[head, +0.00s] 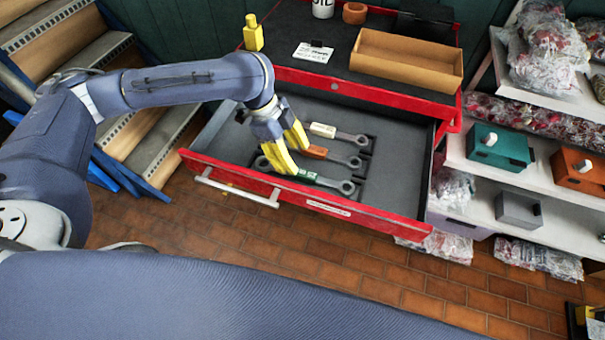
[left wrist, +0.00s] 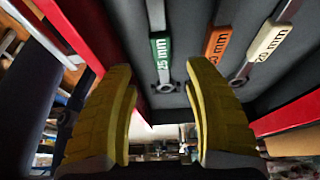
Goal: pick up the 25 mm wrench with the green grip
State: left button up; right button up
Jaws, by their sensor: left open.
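The 25 mm wrench with the green grip (head: 308,175) lies in the open drawer, nearest its front, with a ring end showing at the right. In the left wrist view its green grip (left wrist: 161,58) shows between and beyond my fingertips, with a partly readable size label. My left gripper (head: 300,161) has yellow fingers and is open, pointing down over the green grip. In the left wrist view the gripper (left wrist: 160,72) has nothing between its fingers. In the head view the fingers hide part of the wrench. My right gripper is not in view.
An orange-grip wrench (head: 316,152) and a cream-grip wrench (head: 323,130) lie behind the green one in the drawer. The red drawer front (head: 380,221) stands close to the gripper. The drawer's right side (head: 405,160) is bare. A cardboard tray (head: 408,58) sits on the cabinet top.

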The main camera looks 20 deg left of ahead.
aim_at(302, 172)
pick_arm(q)
jog(key=shift+a+x, duration=0.2)
jog(key=shift+x, duration=3.45)
jog(key=shift+o, duration=0.2)
jog(key=shift+w+f, duration=0.1)
grip_shut()
